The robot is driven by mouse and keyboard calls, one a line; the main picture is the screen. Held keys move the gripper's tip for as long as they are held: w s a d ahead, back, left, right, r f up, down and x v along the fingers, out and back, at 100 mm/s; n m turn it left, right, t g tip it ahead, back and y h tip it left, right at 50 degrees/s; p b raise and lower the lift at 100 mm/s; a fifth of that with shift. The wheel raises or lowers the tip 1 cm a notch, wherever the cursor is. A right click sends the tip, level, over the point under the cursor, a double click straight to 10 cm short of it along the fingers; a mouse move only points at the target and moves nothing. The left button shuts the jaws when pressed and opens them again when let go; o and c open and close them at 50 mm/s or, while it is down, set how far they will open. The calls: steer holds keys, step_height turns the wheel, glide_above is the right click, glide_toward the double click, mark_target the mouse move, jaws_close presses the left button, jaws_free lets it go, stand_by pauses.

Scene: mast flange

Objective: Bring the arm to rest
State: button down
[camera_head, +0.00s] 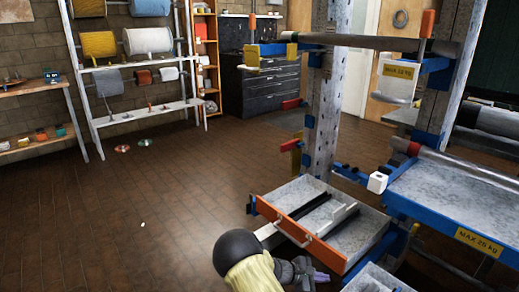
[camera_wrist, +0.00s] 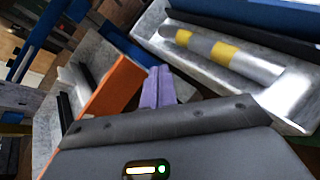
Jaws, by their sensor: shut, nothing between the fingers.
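My gripper (camera_head: 320,277) is low in the head view, just below the orange front (camera_head: 300,228) of a pulled-out grey drawer (camera_head: 365,242). Its purple fingers are together and empty in the wrist view (camera_wrist: 158,85). In that view the orange front (camera_wrist: 112,92) lies just left of the fingers. Whether the fingers touch it I cannot tell. My forearm and wrist partly show at the bottom of the head view.
A second grey tray (camera_head: 372,281) lies below the drawer; in the wrist view a metal tray (camera_wrist: 290,108) holds a grey cylinder with yellow bands (camera_wrist: 222,52). A blue-edged shelf (camera_head: 450,205) and upright post (camera_head: 325,120) stand close. Floor on the left is largely clear.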

steer(key=s+a+r+m+y, duration=0.3)
steer(key=s+r+m+y, duration=0.4)
steer(key=s+r, duration=0.4)
steer(key=s+a+r+m+y, duration=0.3)
steer(key=s+r+m+y, duration=0.3)
steer(key=s+r+m, duration=0.45)
step_height(320, 180, up, 33)
steer(key=s+n+p, duration=0.1)
steer(key=s+p, duration=0.1)
steer(key=p, duration=3.2)
steer(key=shift+d+p, duration=0.15)
steer(key=shift+p, duration=0.2)
